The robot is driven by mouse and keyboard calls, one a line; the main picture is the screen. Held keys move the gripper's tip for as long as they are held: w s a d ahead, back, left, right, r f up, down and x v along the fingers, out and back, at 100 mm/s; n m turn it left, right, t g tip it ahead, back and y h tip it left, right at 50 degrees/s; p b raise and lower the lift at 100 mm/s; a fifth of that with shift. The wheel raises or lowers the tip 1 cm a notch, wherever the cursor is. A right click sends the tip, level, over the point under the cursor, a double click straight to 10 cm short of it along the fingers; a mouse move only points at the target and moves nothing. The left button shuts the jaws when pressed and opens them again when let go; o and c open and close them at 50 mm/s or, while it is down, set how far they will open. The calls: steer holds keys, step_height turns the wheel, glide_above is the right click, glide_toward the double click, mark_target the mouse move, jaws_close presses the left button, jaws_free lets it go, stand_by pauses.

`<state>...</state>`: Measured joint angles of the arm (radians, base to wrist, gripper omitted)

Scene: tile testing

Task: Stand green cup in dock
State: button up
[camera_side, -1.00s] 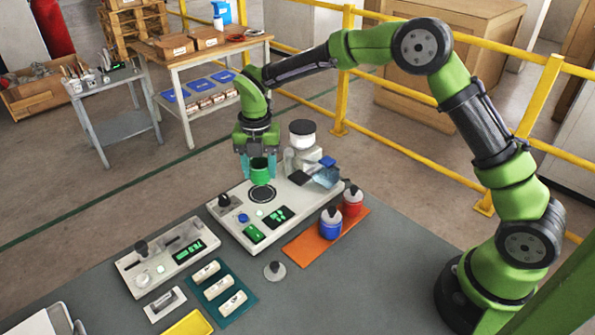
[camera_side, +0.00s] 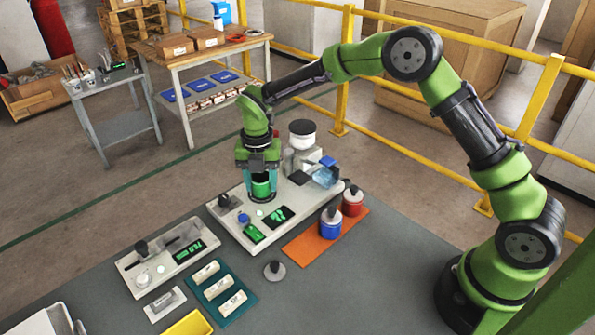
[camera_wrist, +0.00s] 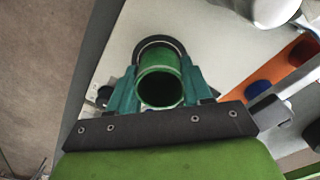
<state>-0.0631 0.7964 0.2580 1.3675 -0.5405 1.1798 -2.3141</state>
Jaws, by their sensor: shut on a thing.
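The green cup (camera_side: 261,187) is upright between the fingers of my gripper (camera_side: 261,182), which is shut on it. In the wrist view the cup (camera_wrist: 161,82) shows its open mouth and dark inside, with a teal finger of my gripper (camera_wrist: 161,88) on each side. The dark ring of the dock (camera_wrist: 143,43) shows behind the cup on the white machine (camera_side: 232,222). In the side view the cup is low over the ring and covers most of it. I cannot tell whether the cup's base touches the dock.
An orange mat (camera_side: 305,249) holds a blue pot (camera_side: 330,224) and a red pot (camera_side: 352,203). The grey table (camera_side: 345,285) is clear at front right.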

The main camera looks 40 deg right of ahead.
steer(key=shift+f, duration=0.25)
stand_by(0.6)
steer(key=o, duration=1.2)
steer(key=shift+o, duration=0.7)
steer(key=o, duration=0.3)
steer(key=shift+r, duration=3)
